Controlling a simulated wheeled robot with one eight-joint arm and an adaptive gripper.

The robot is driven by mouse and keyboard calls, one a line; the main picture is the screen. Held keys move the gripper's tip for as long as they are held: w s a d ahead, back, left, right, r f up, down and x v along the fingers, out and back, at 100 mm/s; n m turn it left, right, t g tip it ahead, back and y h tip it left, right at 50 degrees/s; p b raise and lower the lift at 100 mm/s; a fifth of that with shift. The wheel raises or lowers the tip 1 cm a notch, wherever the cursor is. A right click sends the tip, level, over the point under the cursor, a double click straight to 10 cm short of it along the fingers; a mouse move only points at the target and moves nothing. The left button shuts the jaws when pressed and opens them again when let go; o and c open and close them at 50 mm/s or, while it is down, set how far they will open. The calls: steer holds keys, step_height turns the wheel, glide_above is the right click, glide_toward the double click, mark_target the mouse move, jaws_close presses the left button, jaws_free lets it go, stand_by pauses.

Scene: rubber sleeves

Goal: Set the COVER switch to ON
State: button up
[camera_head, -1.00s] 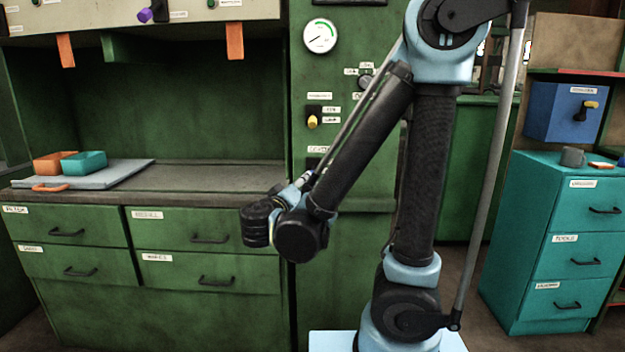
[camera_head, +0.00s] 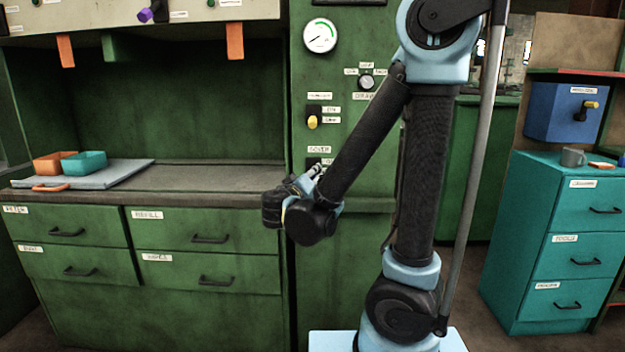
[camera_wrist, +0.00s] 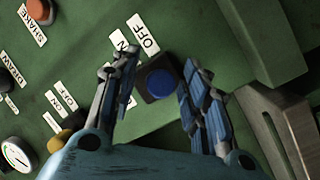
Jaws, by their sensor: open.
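In the head view, a label reading COVER (camera_head: 319,149) sits on the green panel. The switch just below it is mostly hidden by my arm. In the wrist view, a switch with a round blue end (camera_wrist: 161,83) on a dark square base faces the camera. An OFF label (camera_wrist: 146,34) is beside it; the label next to that is partly covered by a finger. My gripper (camera_wrist: 157,72) is open, with one finger on each side of the blue end. Gaps show on both sides, and I see no clear contact. The lever's setting cannot be told.
A workbench with bins on a grey board (camera_head: 120,172) is at the left. A teal drawer cabinet (camera_head: 520,240) stands at the right.

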steer(key=shift+w, duration=0.15)
jaws_close()
steer(key=shift+r+g, duration=0.2)
steer(key=shift+g, duration=0.2)
steer(key=shift+r+n+g+y, duration=0.5)
steer(key=shift+r+n+g, duration=0.15)
steer(key=shift+g, duration=0.65)
steer(key=shift+r+n+g+y, duration=0.25)
steer(key=shift+r+g, duration=0.2)
steer(key=shift+g, duration=0.5)
steer(key=shift+r+n+g+y, duration=0.1)
steer(key=shift+r+g+y, duration=0.25)
steer(key=shift+g, duration=0.6)
steer(key=shift+w+r, duration=0.1)
steer(key=shift+r, duration=0.05)
